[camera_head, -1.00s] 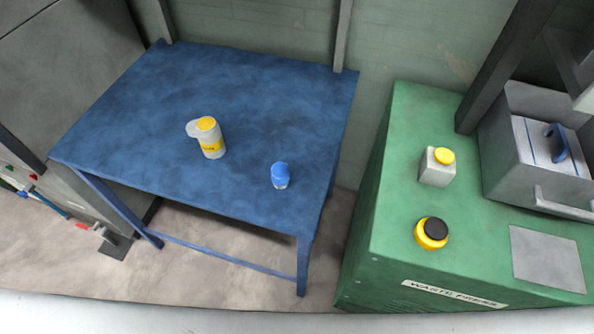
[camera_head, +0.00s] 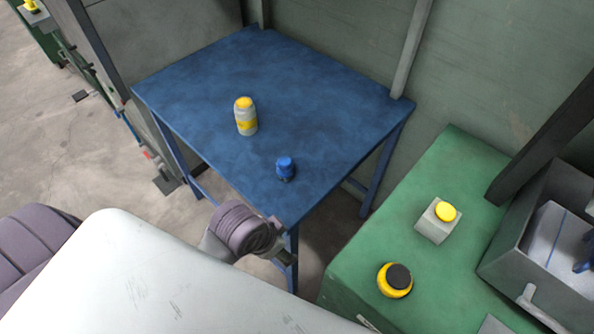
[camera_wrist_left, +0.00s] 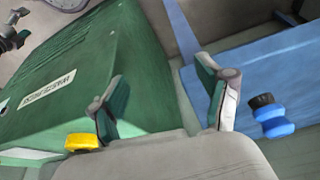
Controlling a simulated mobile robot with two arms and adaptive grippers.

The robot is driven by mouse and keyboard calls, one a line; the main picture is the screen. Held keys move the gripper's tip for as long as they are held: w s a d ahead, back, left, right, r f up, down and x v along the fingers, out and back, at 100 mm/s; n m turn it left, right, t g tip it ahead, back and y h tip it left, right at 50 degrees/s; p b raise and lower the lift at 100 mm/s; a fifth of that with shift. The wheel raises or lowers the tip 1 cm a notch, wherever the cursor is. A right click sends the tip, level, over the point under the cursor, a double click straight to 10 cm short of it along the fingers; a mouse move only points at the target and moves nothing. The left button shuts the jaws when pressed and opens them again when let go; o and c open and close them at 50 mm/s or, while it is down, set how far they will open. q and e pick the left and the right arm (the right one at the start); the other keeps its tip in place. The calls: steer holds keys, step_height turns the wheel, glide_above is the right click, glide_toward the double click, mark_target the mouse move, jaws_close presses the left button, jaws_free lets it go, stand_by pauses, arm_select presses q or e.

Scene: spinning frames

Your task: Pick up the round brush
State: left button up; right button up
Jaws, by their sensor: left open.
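A small blue round object (camera_head: 285,168) stands near the front right edge of the blue table (camera_head: 190,90). In the left wrist view it appears at the right, ringed and blue with a dark end (camera_wrist_left: 270,115). I cannot tell for certain that it is the round brush. My left gripper (camera_head: 284,254) is below and in front of it, near the table's front corner and apart from it. In the left wrist view the two fingers of my left gripper (camera_wrist_left: 163,105) are spread with nothing between them. My right gripper is not in view.
A pale bottle with a yellow cap (camera_head: 246,116) stands left of the blue object. The green waste press (camera_head: 455,180) is at the right, bearing a grey box with a yellow button (camera_head: 439,219) and a yellow-black knob (camera_head: 396,280). The rest of the tabletop is clear.

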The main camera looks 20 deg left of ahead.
arm_select(q)
steer(key=w+d+r+m, duration=0.2)
steer(key=w+d+m, duration=0.1)
step_height(320, 180, up, 15)
steer(key=m+g+y, duration=0.2)
steer(key=m+g, duration=0.2)
steer(key=m, duration=1)
glide_above(285, 161)
steer(key=f, duration=0.8)
steer(key=shift+w+a+f+p, duration=0.15)
steer(key=shift+w+f+p, duration=0.15)
steer(key=shift+p, duration=0.1)
steer(key=f, duration=0.2)
steer(key=f+p, duration=0.1)
steer(key=f, duration=0.1)
steer(key=shift+s+f, duration=0.1)
steer(key=shift+s, duration=0.2)
steer(key=shift+f, duration=0.55)
steer(key=c, duration=1.2)
steer(key=shift+c, duration=0.2)
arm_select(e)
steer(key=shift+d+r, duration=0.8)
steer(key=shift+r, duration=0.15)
